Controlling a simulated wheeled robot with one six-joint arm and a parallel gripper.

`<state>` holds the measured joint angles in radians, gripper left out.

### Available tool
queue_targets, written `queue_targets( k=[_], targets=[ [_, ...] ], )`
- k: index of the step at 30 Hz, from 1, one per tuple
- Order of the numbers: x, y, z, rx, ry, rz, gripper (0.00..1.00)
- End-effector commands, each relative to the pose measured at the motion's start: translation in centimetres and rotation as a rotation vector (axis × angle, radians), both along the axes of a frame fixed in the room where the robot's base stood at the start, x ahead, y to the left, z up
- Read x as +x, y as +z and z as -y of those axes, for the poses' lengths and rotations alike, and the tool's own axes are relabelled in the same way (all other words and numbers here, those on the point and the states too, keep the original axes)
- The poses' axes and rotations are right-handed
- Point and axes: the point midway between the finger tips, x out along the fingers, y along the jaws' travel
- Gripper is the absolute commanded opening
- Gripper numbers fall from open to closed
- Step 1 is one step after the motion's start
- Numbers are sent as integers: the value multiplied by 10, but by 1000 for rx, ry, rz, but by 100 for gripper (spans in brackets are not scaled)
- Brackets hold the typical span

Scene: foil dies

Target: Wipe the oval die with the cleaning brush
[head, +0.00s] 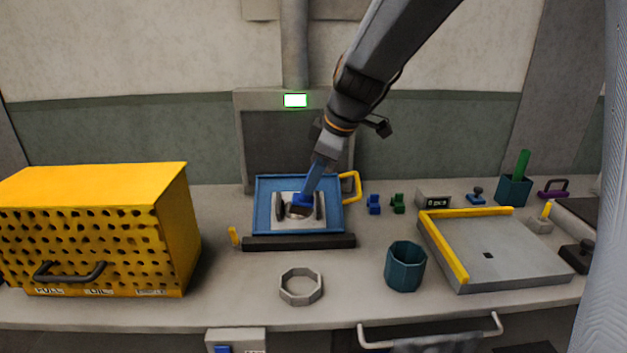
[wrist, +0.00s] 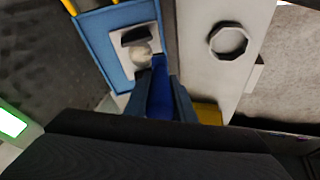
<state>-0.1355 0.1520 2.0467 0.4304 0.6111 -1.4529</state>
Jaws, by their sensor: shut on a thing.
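My gripper (head: 316,172) is shut on a blue brush (head: 303,199), taken to be the cleaning brush, which points down over the blue framed bed (head: 263,205). In the wrist view the blue brush (wrist: 158,92) sits between the gripper fingers (wrist: 160,100). A pale plate (head: 284,222) lies in the bed with dark blocks on it. A rounded metal die (head: 297,211) is on the plate beneath the brush, and it also shows in the wrist view (wrist: 140,55). The brush hides part of the die. I cannot tell whether the bristles touch it.
A yellow perforated box (head: 170,225) stands at left. A dark bar (head: 298,242) runs along the bed's front. An octagonal ring (head: 301,287) and an empty teal cup (head: 405,268) stand in front. A grey plate with yellow rails (head: 500,257) lies at right. A lit green panel (head: 295,100) is behind.

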Motion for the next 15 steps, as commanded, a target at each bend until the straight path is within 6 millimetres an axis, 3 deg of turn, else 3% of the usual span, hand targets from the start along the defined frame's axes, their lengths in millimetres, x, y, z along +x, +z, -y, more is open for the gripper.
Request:
queue_targets(
  k=[15],
  targets=[
    [-5, 11, 0, 0, 0, 1, 0]
  ],
)
